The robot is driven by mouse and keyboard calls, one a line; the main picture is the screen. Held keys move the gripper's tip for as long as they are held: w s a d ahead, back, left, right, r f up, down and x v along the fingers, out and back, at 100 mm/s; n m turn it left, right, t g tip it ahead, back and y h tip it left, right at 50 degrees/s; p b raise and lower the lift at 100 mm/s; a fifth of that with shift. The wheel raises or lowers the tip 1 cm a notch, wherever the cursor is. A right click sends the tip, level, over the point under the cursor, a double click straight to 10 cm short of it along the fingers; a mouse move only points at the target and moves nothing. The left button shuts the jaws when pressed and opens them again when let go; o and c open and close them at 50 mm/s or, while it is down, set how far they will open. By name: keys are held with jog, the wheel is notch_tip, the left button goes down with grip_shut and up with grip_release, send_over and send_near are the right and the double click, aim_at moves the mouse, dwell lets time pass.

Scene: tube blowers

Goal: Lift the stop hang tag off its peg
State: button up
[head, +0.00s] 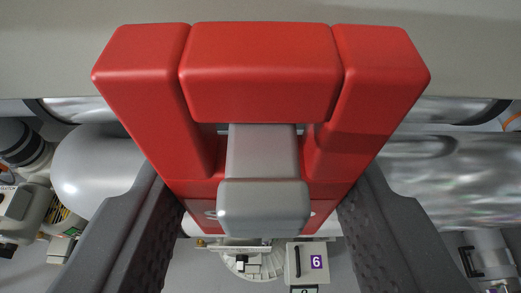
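The red stop hang tag (262,72) fills the middle of the head view, close to the camera. It has a thick, blocky upper frame and a lower face with bits of white marking. A grey block-ended peg (264,205) sticks out through its opening towards me and hides the middle of the lower face. The tag still hangs around the peg. My gripper (262,212) has its dark ribbed fingers on either side of the tag's lower part. No gap shows between the fingertips and the red sides, so it appears shut on the tag. The contact faces are hidden.
A pale wall or panel (60,40) spans the top. Shiny silver ducts lie at left (95,180) and right (450,180). Below are a white box with a purple 6 label (307,263) and a round white fitting (245,262). Valve-like equipment (20,205) stands at far left.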

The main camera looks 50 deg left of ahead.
jog(key=shift+c, duration=1.3)
jog(key=shift+r, duration=0.15)
